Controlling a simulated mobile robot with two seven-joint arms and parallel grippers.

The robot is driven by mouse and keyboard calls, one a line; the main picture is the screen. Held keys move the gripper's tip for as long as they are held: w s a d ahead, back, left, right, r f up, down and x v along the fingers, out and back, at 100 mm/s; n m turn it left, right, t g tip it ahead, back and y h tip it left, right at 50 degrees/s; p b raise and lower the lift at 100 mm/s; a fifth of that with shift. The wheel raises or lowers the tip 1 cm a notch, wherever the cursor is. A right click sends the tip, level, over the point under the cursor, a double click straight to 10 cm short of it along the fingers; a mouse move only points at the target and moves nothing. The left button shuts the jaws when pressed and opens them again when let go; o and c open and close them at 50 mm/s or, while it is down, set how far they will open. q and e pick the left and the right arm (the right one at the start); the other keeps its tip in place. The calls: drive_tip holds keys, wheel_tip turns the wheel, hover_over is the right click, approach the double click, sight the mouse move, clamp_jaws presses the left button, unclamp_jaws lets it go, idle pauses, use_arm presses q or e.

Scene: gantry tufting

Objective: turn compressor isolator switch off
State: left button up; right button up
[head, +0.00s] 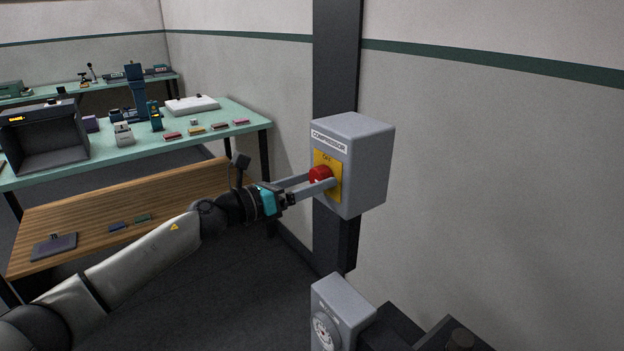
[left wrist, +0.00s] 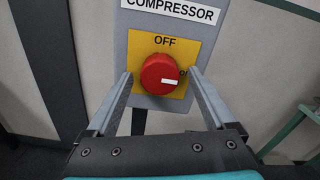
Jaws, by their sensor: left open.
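The compressor isolator is a grey box (head: 364,165) labelled COMPRESSOR, mounted on a dark post. Its front has a yellow plate (head: 335,166) with a red rotary knob (head: 320,174). In the left wrist view the knob (left wrist: 158,75) has a white mark pointing right, towards partly hidden lettering; OFF is printed above the knob. My left gripper (head: 318,183) is open, with one finger on each side of the knob. In the left wrist view a gap shows between the knob and each finger (left wrist: 160,78). My right gripper is not in view.
A second grey box (head: 341,312) with a dial stands below, near dark parts at the bottom right. A pale green bench (head: 215,143) with small items and a wooden lower shelf (head: 180,195) stand at the left. A wall lies behind the post.

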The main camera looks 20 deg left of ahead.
use_arm(q)
drive_tip(key=shift+w, duration=0.1)
drive_tip(key=c, duration=1.4)
